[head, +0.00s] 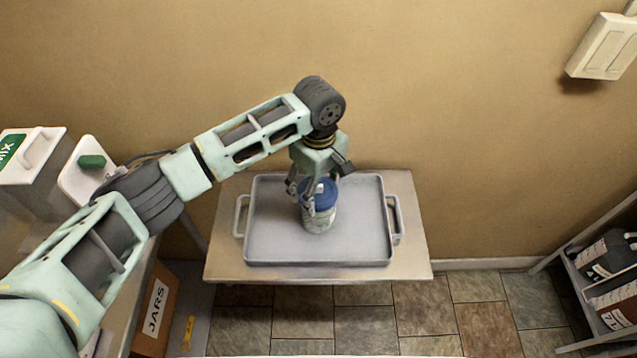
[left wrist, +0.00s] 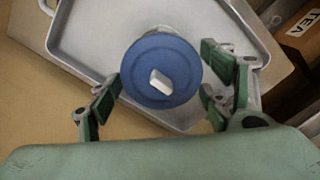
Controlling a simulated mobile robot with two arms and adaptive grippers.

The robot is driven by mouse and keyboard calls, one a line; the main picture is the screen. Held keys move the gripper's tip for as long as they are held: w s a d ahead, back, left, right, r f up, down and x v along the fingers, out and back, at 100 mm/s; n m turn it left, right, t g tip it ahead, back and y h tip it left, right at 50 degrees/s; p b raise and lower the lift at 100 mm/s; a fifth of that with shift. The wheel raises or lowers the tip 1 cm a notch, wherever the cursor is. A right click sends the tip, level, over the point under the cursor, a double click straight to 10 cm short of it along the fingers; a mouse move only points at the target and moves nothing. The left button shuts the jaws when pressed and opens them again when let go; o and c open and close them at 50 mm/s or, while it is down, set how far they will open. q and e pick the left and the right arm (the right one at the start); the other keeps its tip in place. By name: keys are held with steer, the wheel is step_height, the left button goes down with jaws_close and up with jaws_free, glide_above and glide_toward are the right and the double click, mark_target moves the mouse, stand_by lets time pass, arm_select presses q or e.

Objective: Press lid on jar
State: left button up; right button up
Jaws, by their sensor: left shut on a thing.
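The jar (head: 320,220) is pale and see-through and stands upright on the grey tray (head: 360,245). A round blue lid (head: 321,190) sits at the jar's top; I cannot tell if it is fully seated. In the left wrist view the lid (left wrist: 161,58) shows from above with a small white block at its centre, and it hides most of the jar. My left gripper (head: 306,197) reaches down from above, shut on the lid, with a finger on either side of it. My right gripper is in neither view.
The tray has two side handles and lies on a small table (head: 225,258) against the wall. Its floor around the jar is clear. A cardboard box marked JARS (head: 155,308) stands at lower left, and a shelf with dark containers (head: 605,255) at right.

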arm_select(q)
steer(key=shift+f+p, duration=0.15)
steer(key=shift+p, duration=0.4)
stand_by(0.9)
steer(key=shift+p, duration=0.65)
stand_by(0.5)
steer(key=o, duration=0.9)
steer(key=shift+o, duration=0.9)
step_height(320, 180, up, 5)
steer(key=p, duration=0.6)
steer(key=shift+f, duration=0.1)
steer(key=shift+r, duration=1.1)
